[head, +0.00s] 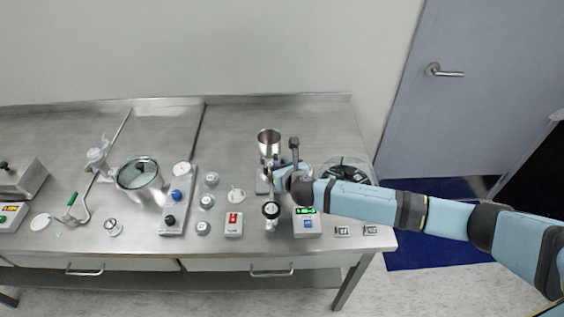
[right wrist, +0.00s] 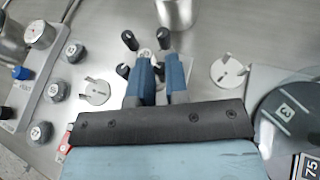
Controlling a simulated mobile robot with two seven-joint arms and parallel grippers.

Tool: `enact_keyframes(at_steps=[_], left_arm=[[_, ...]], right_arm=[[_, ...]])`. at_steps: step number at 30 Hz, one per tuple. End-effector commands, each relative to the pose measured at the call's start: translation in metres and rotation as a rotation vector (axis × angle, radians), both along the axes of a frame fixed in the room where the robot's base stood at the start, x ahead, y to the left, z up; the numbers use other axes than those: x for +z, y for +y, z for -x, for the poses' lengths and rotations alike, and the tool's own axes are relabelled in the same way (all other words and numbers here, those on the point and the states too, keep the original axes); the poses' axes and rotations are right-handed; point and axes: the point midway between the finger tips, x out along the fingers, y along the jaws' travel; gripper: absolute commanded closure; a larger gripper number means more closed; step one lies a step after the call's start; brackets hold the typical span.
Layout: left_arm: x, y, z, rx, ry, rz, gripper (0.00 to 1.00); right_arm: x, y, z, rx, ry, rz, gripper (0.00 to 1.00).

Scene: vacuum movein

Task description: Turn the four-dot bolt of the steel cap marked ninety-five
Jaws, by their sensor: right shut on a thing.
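My right gripper (head: 276,180) reaches in from the right over the bench, beside the steel cup's stand. I cannot read a ninety-five or make out four dots on anything. Several grey caps with pale marked faces (head: 206,201) stand in a column left of the gripper; they also show in the right wrist view (right wrist: 55,90). My left gripper is not in view.
A steel cup (head: 268,137) stands behind the gripper. A box with a green display (head: 307,226), a red-marked box (head: 233,224) and a black-knobbed piece (head: 271,212) stand in front. A glass-lidded pot (head: 139,174) is further left. The bench's back strip is mostly clear.

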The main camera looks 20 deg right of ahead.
Motion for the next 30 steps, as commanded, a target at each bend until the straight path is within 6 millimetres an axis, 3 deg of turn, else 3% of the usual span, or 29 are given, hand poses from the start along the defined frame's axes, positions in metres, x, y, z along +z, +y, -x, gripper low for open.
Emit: enact_keyframes(at_steps=[19,20,23,30], left_arm=[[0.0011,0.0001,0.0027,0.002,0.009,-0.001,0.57],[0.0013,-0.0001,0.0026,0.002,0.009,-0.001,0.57],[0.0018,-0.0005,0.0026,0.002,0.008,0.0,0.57],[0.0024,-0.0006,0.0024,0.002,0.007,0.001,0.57]], right_arm=[[0.0007,0.0004,-0.001,-0.057,-0.002,0.0,1.0],[0.0007,0.0005,-0.001,-0.057,-0.002,0.0,0.83],[0.0006,0.0006,-0.0008,-0.057,-0.001,0.001,0.6],[0.0001,0.0007,-0.0004,-0.056,-0.001,0.0,0.59]])
